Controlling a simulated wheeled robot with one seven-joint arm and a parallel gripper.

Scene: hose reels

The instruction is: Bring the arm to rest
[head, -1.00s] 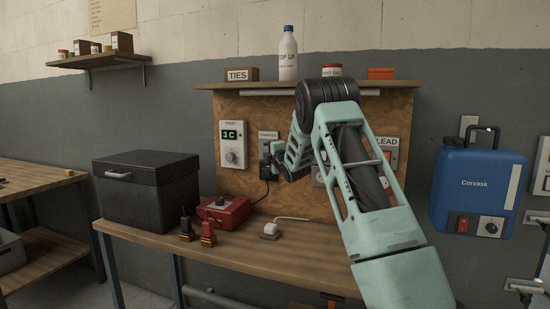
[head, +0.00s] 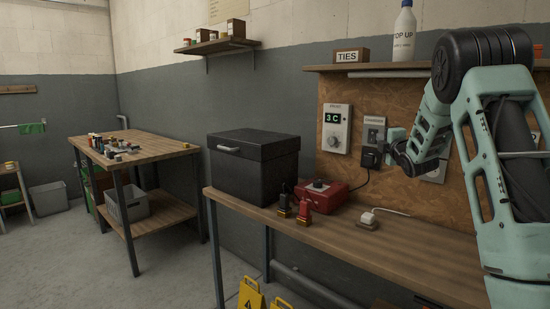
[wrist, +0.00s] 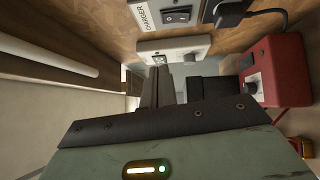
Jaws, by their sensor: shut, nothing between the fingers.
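My teal arm reaches in from the right of the head view, above the workbench (head: 400,245). My gripper (head: 390,137) is at its end, in front of the board beside the charger socket (head: 374,132). The charger switch (wrist: 178,16) and the plug (wrist: 234,12) show near the top. Whether the fingers touch the board cannot be told.
A shelf (head: 340,69) carries a TIES box (head: 351,55) and a bottle (head: 404,32).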

